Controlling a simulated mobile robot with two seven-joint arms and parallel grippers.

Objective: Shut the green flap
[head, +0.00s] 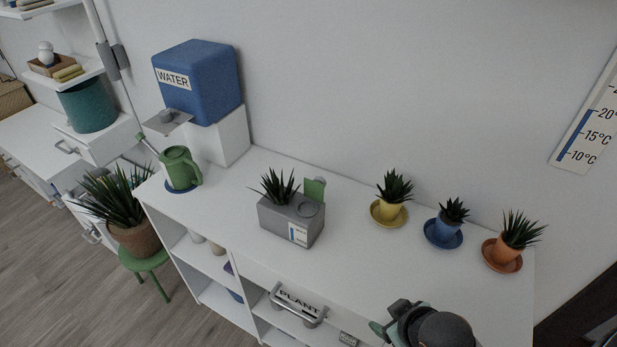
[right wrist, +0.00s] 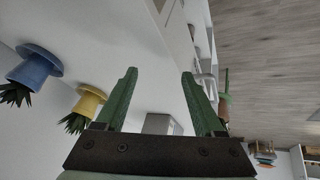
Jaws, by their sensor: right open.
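The green flap (head: 314,189) stands upright at the back right of the top of a grey planter box (head: 284,222) on the white shelf desk. A spiky plant grows from the box's left part. My right gripper (head: 382,326) is at the front edge of the desk, to the right of and nearer than the box, and apart from it. In the right wrist view its two green fingers (right wrist: 160,78) are spread with nothing between the tips. The grey box (right wrist: 160,124) shows partly behind them there; I cannot make out the flap in that view. My left gripper is out of view.
Yellow (head: 389,211), blue (head: 442,231) and orange (head: 505,250) potted plants stand on saucers along the back right. A green watering can (head: 181,167) is at the left by the blue water tank (head: 198,82). The desk top between the box and my right gripper is clear.

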